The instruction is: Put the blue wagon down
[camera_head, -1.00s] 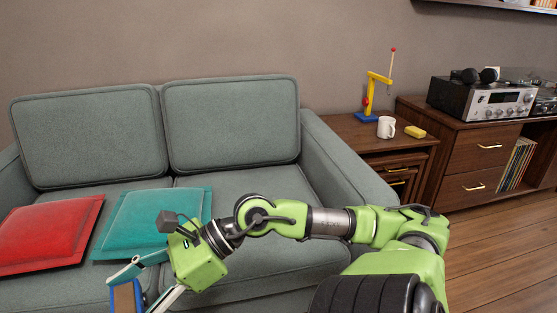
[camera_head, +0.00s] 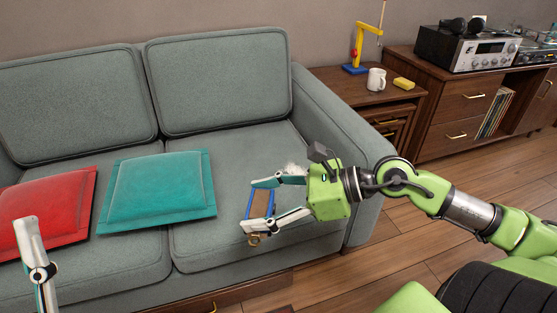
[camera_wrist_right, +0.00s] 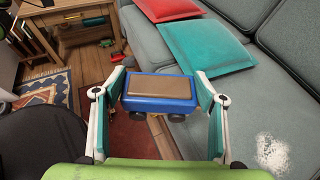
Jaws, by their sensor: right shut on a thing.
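The blue wagon (camera_head: 260,205) has a tan inside and small wheels. My right gripper (camera_head: 257,206) is shut on it, with one finger on each side. In the head view, it appears over the right sofa seat, near its front. In the right wrist view the wagon (camera_wrist_right: 160,104) sits between the two fingers (camera_wrist_right: 160,80). I cannot tell whether its wheels touch anything. One finger of my left gripper (camera_head: 34,255) shows at the lower left, in front of the red cushion; the rest is out of frame.
The grey sofa (camera_head: 235,155) holds a teal cushion (camera_head: 158,190) and a red cushion (camera_head: 75,205). A white patch (camera_wrist_right: 272,152) marks the seat. A side table (camera_head: 340,88) with a mug (camera_head: 376,79), yellow block (camera_head: 404,83) and toy crane (camera_head: 358,50) stands right of the sofa.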

